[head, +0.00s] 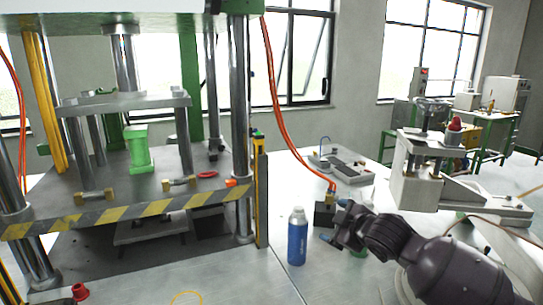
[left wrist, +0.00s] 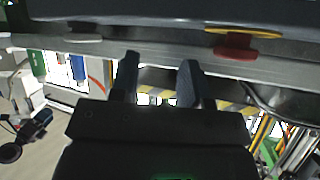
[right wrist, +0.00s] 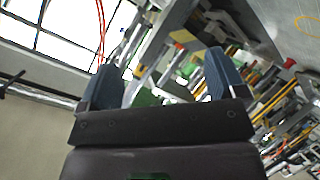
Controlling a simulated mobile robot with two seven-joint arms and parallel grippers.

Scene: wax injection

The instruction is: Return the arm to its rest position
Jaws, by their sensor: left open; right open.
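My right arm comes in from the right in the head view. Its dark gripper (head: 345,226) is over the bench, to the right of a blue bottle (head: 297,238) and apart from it. In the right wrist view the fingers of this gripper (right wrist: 163,80) are wide apart with nothing held between them. My left arm is out of the head view. In the left wrist view the left gripper (left wrist: 158,80) has its two fingers apart and nothing shows held between them.
A press with steel columns and a striped front edge (head: 130,213) fills the left; a green part (head: 138,148) stands inside. A dark block (head: 325,214) sits near the right gripper. A grey clamp machine (head: 420,180) stands behind the right arm. The bench front is mostly clear.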

